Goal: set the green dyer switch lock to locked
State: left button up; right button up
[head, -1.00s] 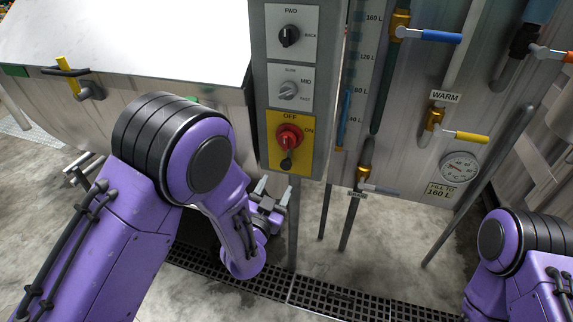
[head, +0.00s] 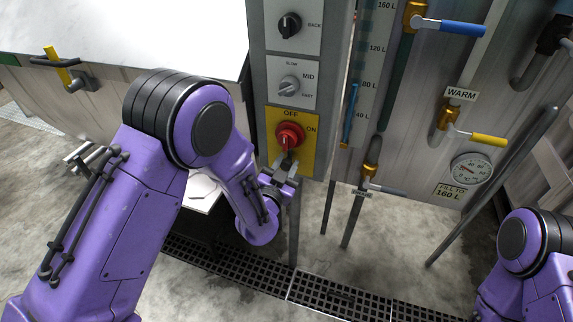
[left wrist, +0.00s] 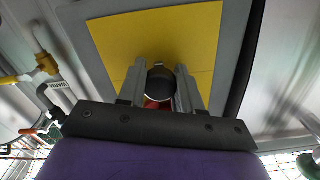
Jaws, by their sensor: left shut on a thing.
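The red rotary switch (head: 291,133) sits on a yellow plate (head: 310,150) marked OFF and ON, low on the grey control box. A dark round piece hangs at its lower side, mostly hidden by my gripper in the head view. In the left wrist view the dark round piece (left wrist: 160,85) sits between my fingers, with a bit of red (left wrist: 152,103) just below it. My left gripper (head: 284,166) comes from below, and its fingers (left wrist: 160,74) are shut on this dark piece. My right gripper is out of view; only my right arm shows at lower right.
Above the switch are a black FWD/BACK knob (head: 289,26) and a grey speed knob (head: 289,86). To the right are pipes with blue (head: 460,27) and yellow (head: 488,140) valve handles and a round gauge (head: 471,168). A floor grate (head: 330,295) runs below.

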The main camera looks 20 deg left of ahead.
pick_arm(q)
jog(key=shift+r+p, duration=0.9)
jog(key=shift+r, duration=0.35)
grip_shut()
jog(key=shift+f, duration=0.1)
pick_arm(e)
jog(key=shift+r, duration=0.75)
pick_arm(q)
jog(key=o, duration=1.1)
grip_release()
